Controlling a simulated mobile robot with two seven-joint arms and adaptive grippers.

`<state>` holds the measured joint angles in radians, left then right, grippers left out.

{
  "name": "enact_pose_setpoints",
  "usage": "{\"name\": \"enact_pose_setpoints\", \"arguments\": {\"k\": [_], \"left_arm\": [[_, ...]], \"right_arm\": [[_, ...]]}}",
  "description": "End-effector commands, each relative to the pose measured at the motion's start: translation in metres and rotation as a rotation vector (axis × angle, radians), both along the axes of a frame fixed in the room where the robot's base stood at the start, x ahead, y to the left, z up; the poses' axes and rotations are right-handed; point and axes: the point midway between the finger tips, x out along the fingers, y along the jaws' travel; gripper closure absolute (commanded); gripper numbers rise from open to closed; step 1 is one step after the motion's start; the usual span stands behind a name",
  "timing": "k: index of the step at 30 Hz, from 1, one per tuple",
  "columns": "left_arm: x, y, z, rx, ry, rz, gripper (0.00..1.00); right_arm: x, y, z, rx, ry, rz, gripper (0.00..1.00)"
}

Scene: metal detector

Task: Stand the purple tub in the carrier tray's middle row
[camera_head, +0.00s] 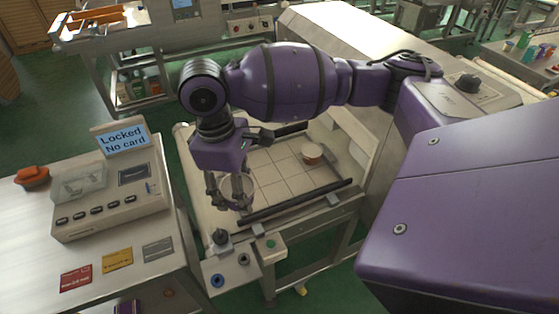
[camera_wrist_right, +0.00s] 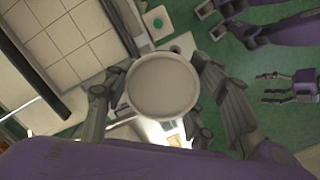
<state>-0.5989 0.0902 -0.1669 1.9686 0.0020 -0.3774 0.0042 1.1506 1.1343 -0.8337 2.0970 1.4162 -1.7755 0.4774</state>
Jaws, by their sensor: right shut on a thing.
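My right gripper (camera_head: 232,200) is over the near left part of the tiled belt, pointing down. In the right wrist view its fingers (camera_wrist_right: 160,100) are shut on a round tub with a pale top (camera_wrist_right: 163,84). The tub's side colour is hidden, so I cannot tell if it is purple. I cannot make out the carrier tray for certain.
The belt (camera_head: 285,170) has dark rails (camera_head: 295,203) along its sides. A card reader console (camera_head: 110,200) reading "Locked No card" stands on the left table, with coloured cards in front. Small coloured items (camera_head: 525,45) stand far right. A metal tray (camera_head: 100,22) holds orange things at the back left.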

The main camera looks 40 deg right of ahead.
Motion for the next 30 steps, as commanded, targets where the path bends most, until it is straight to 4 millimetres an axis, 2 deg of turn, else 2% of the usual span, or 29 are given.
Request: {"name": "enact_pose_setpoints", "arguments": {"k": [8,21,25,30], "left_arm": [[0.014,-0.002,-0.001,-0.003,-0.027,0.003,0.29],[0.004,-0.001,-0.016,0.0,-0.004,0.006,0.29],[0.004,0.0,-0.017,0.003,-0.005,0.005,0.29],[0.006,0.0,-0.015,0.004,-0.012,0.004,0.29]], "right_arm": [[0.023,-0.026,-0.028,0.0,0.003,0.661,0.79],[0.051,-0.074,-0.062,-0.003,0.005,1.651,0.79],[0.057,-0.084,-0.067,-0.003,0.003,1.846,0.79],[0.06,-0.091,-0.07,-0.004,0.002,1.985,0.79]]}}
